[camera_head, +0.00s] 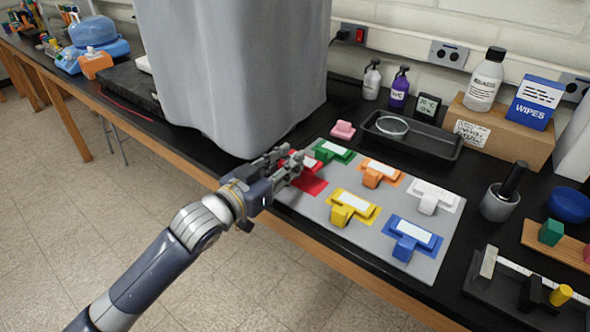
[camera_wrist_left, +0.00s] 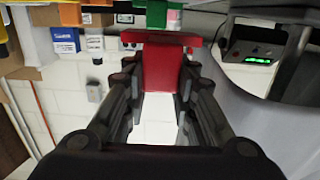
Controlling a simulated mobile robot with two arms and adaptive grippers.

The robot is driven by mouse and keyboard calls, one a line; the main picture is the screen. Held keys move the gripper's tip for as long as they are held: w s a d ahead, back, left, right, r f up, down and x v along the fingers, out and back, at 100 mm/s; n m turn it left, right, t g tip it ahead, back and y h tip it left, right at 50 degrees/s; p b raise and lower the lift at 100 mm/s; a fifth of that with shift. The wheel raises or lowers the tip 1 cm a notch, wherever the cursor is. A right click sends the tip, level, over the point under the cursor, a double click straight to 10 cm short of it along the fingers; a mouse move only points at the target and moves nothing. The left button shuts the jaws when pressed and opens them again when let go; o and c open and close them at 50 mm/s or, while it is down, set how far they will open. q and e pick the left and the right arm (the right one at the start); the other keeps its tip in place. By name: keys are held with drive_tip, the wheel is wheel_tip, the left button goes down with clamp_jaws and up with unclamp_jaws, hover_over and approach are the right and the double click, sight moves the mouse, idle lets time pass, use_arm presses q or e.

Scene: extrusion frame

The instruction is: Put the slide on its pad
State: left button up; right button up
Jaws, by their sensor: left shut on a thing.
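My left gripper (camera_head: 287,168) is over the left end of the grey mat (camera_head: 325,208). It is shut on the red slide (camera_wrist_left: 160,68), a T-shaped block gripped by its stem in the left wrist view. Part of the red pad (camera_head: 313,187) shows bare just beside the fingers. Whether the slide touches the pad or hangs a little above it, I cannot tell. My right gripper is not in view.
Green (camera_head: 333,151), orange (camera_head: 379,172), white (camera_head: 433,198), yellow (camera_head: 350,206) and blue (camera_head: 414,238) blocks sit on the mat close by. A pink block (camera_head: 342,130) lies behind it. A large grey covered shape (camera_head: 230,70) stands close behind my gripper. A black tray (camera_head: 430,142) is behind the mat.

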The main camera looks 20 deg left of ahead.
use_arm(q)
drive_tip(key=shift+w+d+f, duration=0.1)
drive_tip(key=shift+w+d, duration=0.5)
drive_tip(key=shift+d, duration=0.1)
drive_tip(key=shift+f, duration=1.8)
drive_tip(key=shift+f, duration=0.15)
drive_tip(key=o, duration=1)
drive_tip(key=shift+o, duration=0.2)
drive_tip(key=shift+r, duration=0.2)
drive_tip(key=shift+s+a+f, duration=0.1)
drive_tip(key=shift+s, duration=0.15)
drive_tip(key=b+v, duration=0.1)
drive_tip(key=v, duration=1)
drive_tip(key=shift+s, duration=0.25)
